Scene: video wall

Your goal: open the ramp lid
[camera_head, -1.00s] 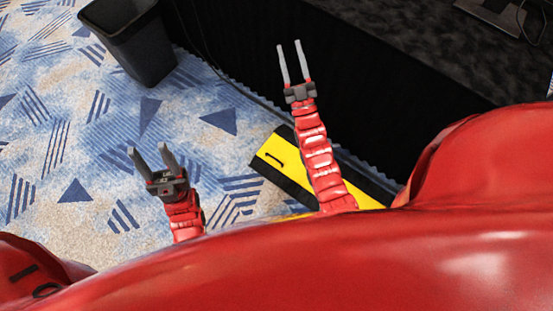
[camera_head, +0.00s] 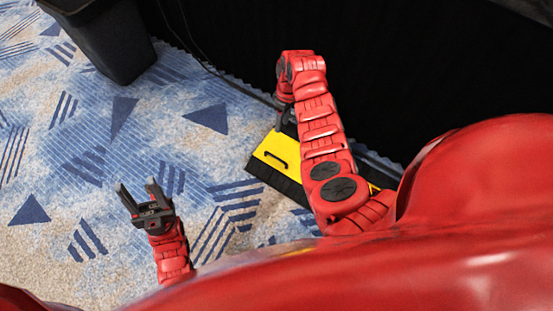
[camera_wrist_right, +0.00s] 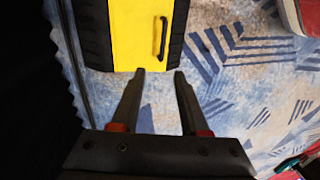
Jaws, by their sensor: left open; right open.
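The ramp lid (camera_head: 294,151) is a yellow panel with a black handle (camera_head: 276,160), flanked by black ribbed ramp edges, on the carpet. My right arm covers its right part. In the right wrist view the yellow lid (camera_wrist_right: 130,35) is at the top, with the handle (camera_wrist_right: 163,38) on its right side. My right gripper (camera_wrist_right: 160,72) is open and empty, its fingertips appearing just below the lid's near edge, apart from the handle. In the head view it points down and is mostly hidden by its arm. My left gripper (camera_head: 138,185) is open and empty above the carpet, left of the ramp.
A black bin (camera_head: 105,40) stands at the upper left. A black curtain (camera_head: 400,70) runs behind the ramp, with a cable along its foot. The patterned carpet (camera_head: 60,150) on the left is clear.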

